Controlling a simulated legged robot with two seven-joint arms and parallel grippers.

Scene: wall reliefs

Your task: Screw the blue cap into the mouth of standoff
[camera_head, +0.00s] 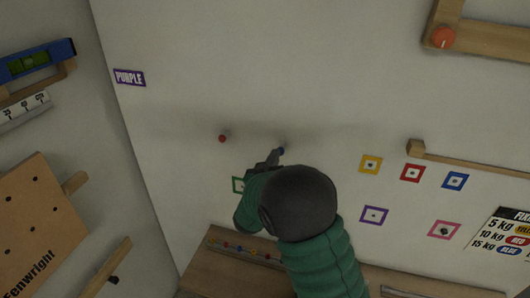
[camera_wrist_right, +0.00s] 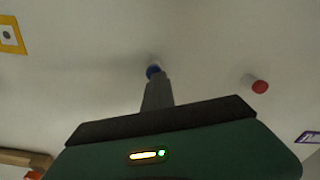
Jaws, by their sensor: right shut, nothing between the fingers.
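The blue cap (camera_head: 281,150) is on the white wall, right at the fingertips of my right gripper (camera_head: 273,158). In the right wrist view the blue cap (camera_wrist_right: 152,72) sits just beyond the tip of my right gripper (camera_wrist_right: 155,84), against a short pale standoff (camera_wrist_right: 154,62). The fingers are shut with nothing between them. They partly hide the cap, and I cannot tell whether they touch it or how deep it sits in the standoff. My left gripper is not in view.
A red cap (camera_head: 222,138) sticks out from the wall to the left, on its own pale post. Coloured square frames (camera_head: 371,164) are on the wall to the right. A wooden rail with small coloured pieces (camera_head: 245,251) lies below.

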